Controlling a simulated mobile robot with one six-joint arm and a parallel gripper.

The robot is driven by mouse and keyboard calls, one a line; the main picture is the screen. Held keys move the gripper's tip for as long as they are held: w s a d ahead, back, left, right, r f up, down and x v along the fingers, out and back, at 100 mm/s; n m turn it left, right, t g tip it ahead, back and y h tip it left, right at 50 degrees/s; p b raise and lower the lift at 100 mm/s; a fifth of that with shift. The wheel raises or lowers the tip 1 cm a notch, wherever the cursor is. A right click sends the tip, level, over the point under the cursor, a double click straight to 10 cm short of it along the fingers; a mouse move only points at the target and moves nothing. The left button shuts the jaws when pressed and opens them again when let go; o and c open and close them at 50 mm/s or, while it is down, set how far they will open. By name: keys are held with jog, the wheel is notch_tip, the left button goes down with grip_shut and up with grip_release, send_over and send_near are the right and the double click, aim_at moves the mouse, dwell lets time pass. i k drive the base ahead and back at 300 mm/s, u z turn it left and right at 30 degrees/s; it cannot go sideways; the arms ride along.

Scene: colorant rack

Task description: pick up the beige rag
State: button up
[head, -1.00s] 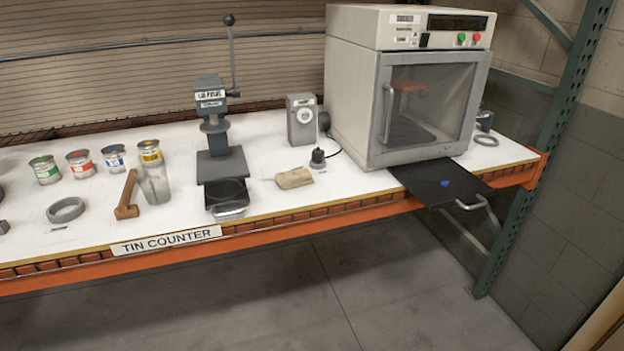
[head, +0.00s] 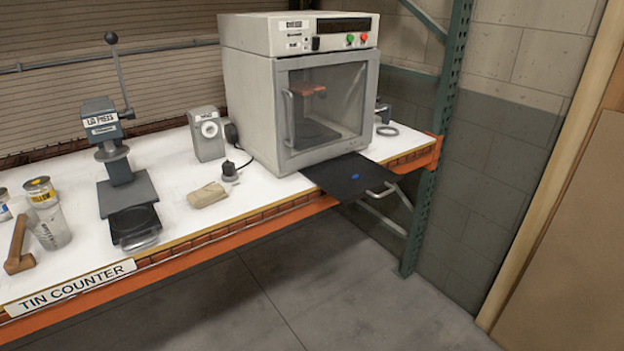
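The beige rag (head: 207,195) lies folded on the white counter, near its front edge. It sits between the lid press on its left and the large machine with a glass door on its right. Nothing covers it. My gripper is not in view.
The lid press (head: 120,180) with its tray stands left of the rag. A grey dial box (head: 207,135) and a small black plug (head: 229,170) are behind it. The glass-doored machine (head: 300,95) has a black tray (head: 350,178) jutting past the counter edge. The floor (head: 330,285) in front is clear.

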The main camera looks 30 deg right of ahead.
aim_at(202, 198)
jog(key=k, duration=1.3)
jog(key=u, duration=0.5)
jog(key=i, duration=0.55)
jog(key=u, duration=0.65)
jog(key=i, duration=0.9)
jog(key=u, duration=0.1)
